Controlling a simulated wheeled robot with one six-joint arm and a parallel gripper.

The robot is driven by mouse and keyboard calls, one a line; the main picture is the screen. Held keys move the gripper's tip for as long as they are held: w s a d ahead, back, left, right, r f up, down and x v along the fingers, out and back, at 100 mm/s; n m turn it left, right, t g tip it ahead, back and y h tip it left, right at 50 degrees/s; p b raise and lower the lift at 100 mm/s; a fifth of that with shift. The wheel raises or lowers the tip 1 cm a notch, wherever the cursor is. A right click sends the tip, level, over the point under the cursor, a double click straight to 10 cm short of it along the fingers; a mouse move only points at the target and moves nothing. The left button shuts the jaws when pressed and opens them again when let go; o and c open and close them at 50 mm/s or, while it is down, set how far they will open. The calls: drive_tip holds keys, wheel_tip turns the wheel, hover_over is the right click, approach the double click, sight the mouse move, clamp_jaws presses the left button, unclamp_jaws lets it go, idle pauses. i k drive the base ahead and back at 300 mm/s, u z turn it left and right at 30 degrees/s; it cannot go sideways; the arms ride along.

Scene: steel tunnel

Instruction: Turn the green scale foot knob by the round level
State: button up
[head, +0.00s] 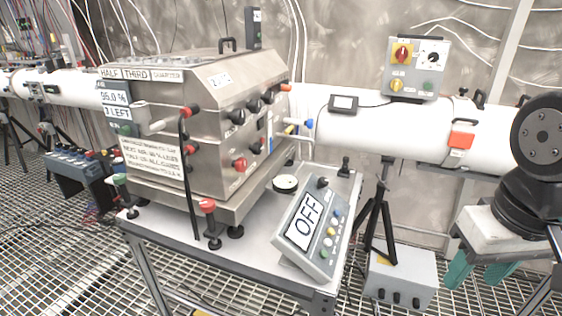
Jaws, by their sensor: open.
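A green knob (119,179) tops a foot at the left corner of the platform under the steel box. A red knob (207,205) tops another foot at the front corner. A small round white disc with a dark rim (285,184) lies right of the box; it may be the round level, but I cannot make out a bubble. The green knob stands well apart from this disc. My gripper (482,274) hangs at the lower right with its teal fingers apart and empty, far from both knobs.
A tilted control panel reading OFF (312,225) stands on the front right of the grey table (262,258). A black tripod (380,215) and a grey box (402,279) stand between the table and my gripper. A white pipe (385,132) runs behind.

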sight(121, 179)
drive_tip(key=u, duration=1.3)
